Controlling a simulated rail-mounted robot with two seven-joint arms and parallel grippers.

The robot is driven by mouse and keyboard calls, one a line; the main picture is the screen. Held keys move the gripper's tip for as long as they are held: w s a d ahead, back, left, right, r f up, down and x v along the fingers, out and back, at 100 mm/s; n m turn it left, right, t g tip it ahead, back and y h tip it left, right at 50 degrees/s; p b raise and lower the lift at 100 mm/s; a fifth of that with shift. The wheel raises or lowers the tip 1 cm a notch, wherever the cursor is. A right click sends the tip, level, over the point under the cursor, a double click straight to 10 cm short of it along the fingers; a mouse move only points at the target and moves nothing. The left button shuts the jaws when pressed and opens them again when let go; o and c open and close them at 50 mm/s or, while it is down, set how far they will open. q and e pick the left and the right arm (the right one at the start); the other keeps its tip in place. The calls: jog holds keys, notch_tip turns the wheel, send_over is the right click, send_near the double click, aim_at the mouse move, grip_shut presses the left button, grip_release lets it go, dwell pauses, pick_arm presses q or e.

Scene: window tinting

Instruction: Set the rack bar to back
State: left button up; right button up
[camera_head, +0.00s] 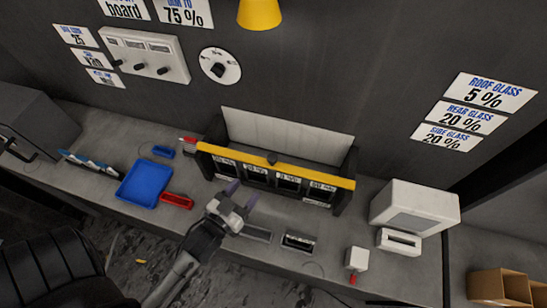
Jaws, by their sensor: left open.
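The rack (345,180) stands on the counter against the dark wall, with a pale back panel and black side posts. Its yellow bar (318,177) runs across the front above a row of labelled slots. A small dark knob (272,158) sits near the middle of the bar. My left gripper (240,196) is open and empty, just in front of the rack's lower left slots, below the bar in the picture. It looks apart from the bar, though the exact gap is hard to tell. My right gripper is out of view.
A blue tray (144,184) and a red block (177,201) lie left of the rack. A white machine (415,205) stands to the right. A small white box (356,259) and a dark display (299,242) sit in front. A yellow lamp (259,13) hangs above.

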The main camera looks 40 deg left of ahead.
aim_at(269, 161)
pick_arm(q)
jog(key=w, duration=0.4)
jog(key=w+a+p, duration=0.1)
jog(key=w, duration=0.7)
jog(key=shift+w+a+r+p, duration=0.1)
jog(key=shift+a+p, duration=0.2)
jog(key=shift+p, duration=0.05)
jog(key=shift+w+a, duration=0.1)
jog(key=shift+w, duration=0.6)
grip_shut()
